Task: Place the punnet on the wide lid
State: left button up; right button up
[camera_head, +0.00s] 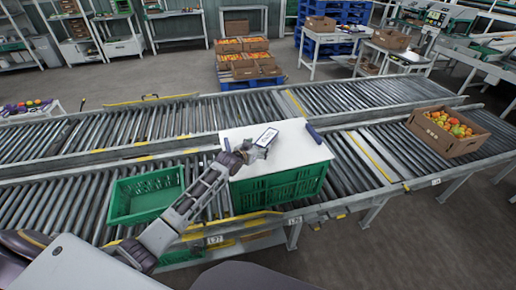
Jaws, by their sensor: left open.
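The wide lid (290,152) is a white flat board lying on top of a green crate (280,187) on the near conveyor. A small pale, dark-edged item (267,137), which looks like the punnet, is at the lid's middle, tilted in the picture; I cannot tell whether it rests flat on the lid. My left gripper (250,151) reaches in over the lid's left part, open, with its fingers right beside this item. My arm hides part of the lid's left edge. My right gripper is not in view.
A dark blue item (314,133) lies at the lid's right edge. An empty green crate (146,194) stands to the left on the near conveyor. A cardboard box of tomatoes (448,133) stands to the right. Rollers between lid and box are clear.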

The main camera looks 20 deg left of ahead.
pick_arm(q)
jog(key=shift+r, duration=0.1)
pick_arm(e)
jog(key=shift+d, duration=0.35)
pick_arm(q)
jog(key=shift+s+r, duration=0.15)
jog(key=shift+s, duration=0.25)
jog(key=shift+v, duration=5.1)
jog(key=shift+s+a+r, duration=0.1)
jog(key=shift+s+r, duration=0.15)
jog(key=shift+s, duration=0.1)
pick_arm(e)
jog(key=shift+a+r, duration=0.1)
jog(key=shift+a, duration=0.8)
